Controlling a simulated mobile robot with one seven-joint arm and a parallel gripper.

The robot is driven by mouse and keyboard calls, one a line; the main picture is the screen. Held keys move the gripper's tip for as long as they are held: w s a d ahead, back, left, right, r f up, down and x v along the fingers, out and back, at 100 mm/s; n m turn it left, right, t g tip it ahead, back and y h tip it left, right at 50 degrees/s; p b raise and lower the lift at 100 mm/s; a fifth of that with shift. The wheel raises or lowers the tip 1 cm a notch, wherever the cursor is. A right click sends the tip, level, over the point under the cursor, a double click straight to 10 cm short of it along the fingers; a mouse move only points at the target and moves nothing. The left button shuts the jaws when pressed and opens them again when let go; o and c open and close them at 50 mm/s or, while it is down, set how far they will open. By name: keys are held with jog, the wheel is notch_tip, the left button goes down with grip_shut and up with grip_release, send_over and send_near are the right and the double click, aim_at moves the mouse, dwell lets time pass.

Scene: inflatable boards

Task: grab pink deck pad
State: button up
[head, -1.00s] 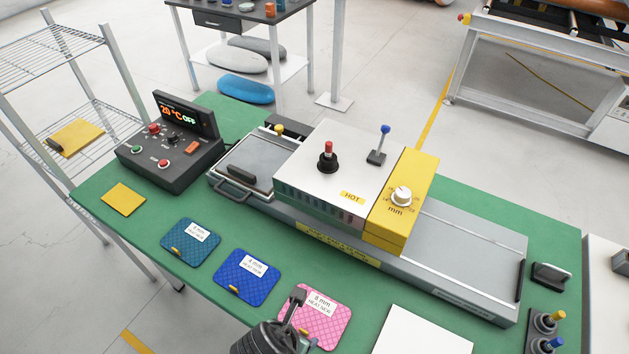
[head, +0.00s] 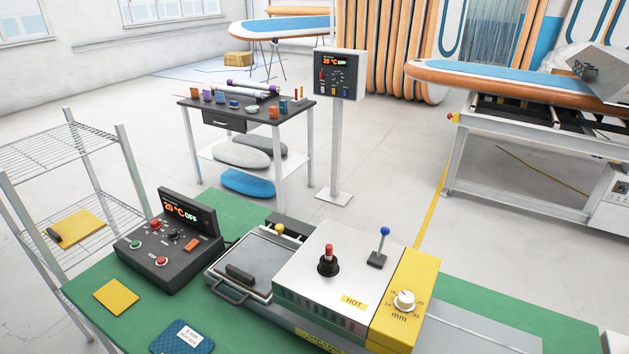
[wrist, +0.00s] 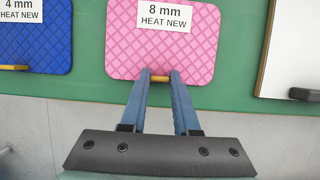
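The pink deck pad (wrist: 160,45), quilted with a white "8 mm HEAT NEW" label, lies flat on the green bench top in the wrist view. A small yellow tab (wrist: 160,79) sits at its near edge. My gripper (wrist: 160,76) is over that edge, its two blue-grey fingers apart with the tab showing in the gap between them. The fingers seem to cover the tab's ends; whether they touch it I cannot tell. The pad and my gripper are outside the head view.
A blue 4 mm pad (wrist: 35,40) lies left of the pink one and a white board (wrist: 295,50) lies right. In the head view are the hot press (head: 345,280), control box (head: 170,240), yellow pad (head: 117,297) and wire shelf (head: 60,150).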

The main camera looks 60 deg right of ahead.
grip_shut()
